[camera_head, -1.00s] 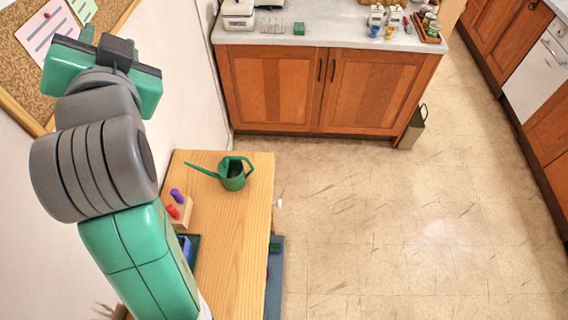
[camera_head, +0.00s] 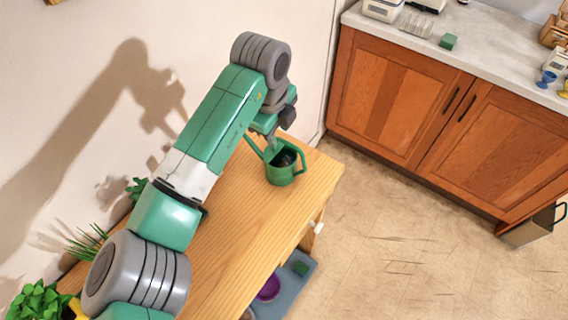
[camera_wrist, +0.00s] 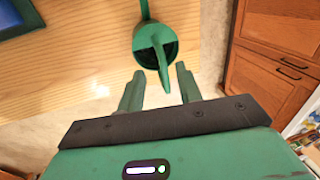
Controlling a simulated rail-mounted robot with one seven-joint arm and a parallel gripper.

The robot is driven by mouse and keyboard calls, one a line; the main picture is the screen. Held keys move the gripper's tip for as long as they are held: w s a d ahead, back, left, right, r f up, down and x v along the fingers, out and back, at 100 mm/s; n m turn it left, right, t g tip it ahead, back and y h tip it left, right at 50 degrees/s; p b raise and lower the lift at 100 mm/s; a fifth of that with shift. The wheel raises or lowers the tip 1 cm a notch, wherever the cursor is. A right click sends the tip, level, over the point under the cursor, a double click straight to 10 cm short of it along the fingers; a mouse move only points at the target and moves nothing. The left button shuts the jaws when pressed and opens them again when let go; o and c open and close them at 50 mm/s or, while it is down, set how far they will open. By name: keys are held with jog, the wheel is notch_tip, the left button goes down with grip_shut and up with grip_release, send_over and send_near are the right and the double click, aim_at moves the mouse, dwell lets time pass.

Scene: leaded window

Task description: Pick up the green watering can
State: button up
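The green watering can (camera_head: 283,177) stands upright on the wooden table near its far end. In the wrist view its round top opening and its handle (camera_wrist: 161,65) show; the handle points toward my gripper (camera_wrist: 158,84). My gripper is open, with one finger on each side of the handle's near end, apart from it as far as I can tell. In the head view my gripper (camera_head: 272,138) is just above and behind the can, and its fingertips are hard to make out.
The wooden table (camera_head: 235,225) has clear surface on the near side of the can. Potted plants (camera_head: 40,302) stand at the lower left. A counter cabinet (camera_head: 400,95) stands beyond the table.

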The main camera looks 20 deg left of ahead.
aim_at(280, 139)
jog(key=f+b, duration=0.1)
jog(key=f, duration=0.1)
jog(key=w+f, duration=0.1)
jog(key=f, duration=0.2)
jog(key=shift+w+b, duration=0.1)
jog(key=shift+b, duration=0.25)
jog(key=shift+c, duration=0.2)
grip_shut()
jog(key=shift+r, duration=0.1)
jog(key=shift+r, duration=0.15)
